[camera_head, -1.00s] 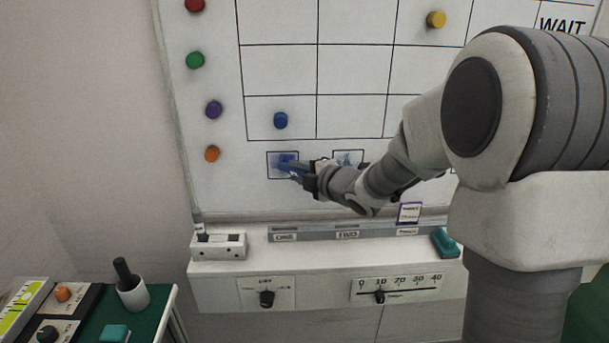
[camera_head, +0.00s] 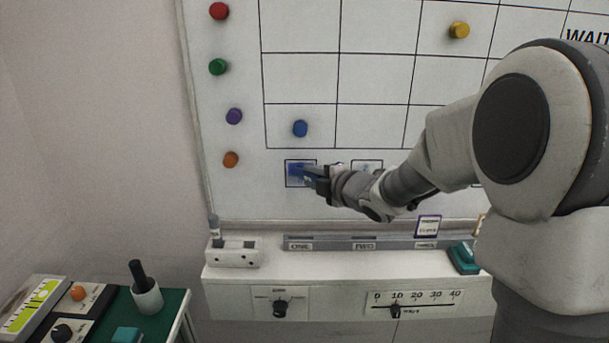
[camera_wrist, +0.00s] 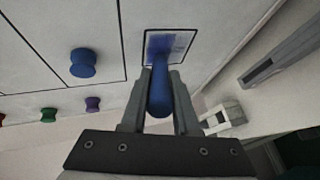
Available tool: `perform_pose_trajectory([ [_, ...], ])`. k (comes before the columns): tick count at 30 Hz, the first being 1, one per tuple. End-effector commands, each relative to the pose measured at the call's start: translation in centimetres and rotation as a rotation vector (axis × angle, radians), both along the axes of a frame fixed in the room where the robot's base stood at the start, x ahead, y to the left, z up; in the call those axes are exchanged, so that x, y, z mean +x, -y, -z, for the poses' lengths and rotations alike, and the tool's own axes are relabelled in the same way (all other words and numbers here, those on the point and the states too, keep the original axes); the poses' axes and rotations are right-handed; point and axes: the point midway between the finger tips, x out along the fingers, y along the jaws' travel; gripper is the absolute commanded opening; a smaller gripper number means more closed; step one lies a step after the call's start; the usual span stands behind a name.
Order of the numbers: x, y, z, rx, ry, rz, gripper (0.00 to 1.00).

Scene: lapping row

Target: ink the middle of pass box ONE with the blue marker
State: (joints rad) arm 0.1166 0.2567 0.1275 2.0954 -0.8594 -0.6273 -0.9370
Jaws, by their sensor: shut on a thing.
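Pass box ONE (camera_head: 291,182) is the left small outlined square low on the whiteboard, below the grid. Blue ink covers much of its middle; the square also shows in the wrist view (camera_wrist: 187,38). My gripper (camera_head: 314,178) is at the right side of this square. In the wrist view my gripper (camera_wrist: 160,98) is shut on the blue marker (camera_wrist: 160,94), which points at the square. Its tip is at the inked area; I cannot tell whether it touches. My gripper hides part of the square's right side in the head view.
A second small square (camera_head: 367,164) with marks lies to the right, partly behind my arm. A blue magnet (camera_head: 300,128) sits above box ONE. Below are a ledge with a white holder (camera_head: 233,258), a teal eraser (camera_head: 463,257) and dials. A green-topped table (camera_head: 172,304) stands lower left.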

Motion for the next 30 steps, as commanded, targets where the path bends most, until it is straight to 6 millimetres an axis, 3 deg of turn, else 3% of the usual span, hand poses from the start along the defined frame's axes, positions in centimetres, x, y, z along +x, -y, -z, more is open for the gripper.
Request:
perform_pose_trajectory([
  [21, -0.1, 4.8, 0.0, -0.001, -0.001, 0.001, 0.0],
  [30, -0.1, 5.2, 0.0, 0.0, 0.0, -0.001, 0.0],
])
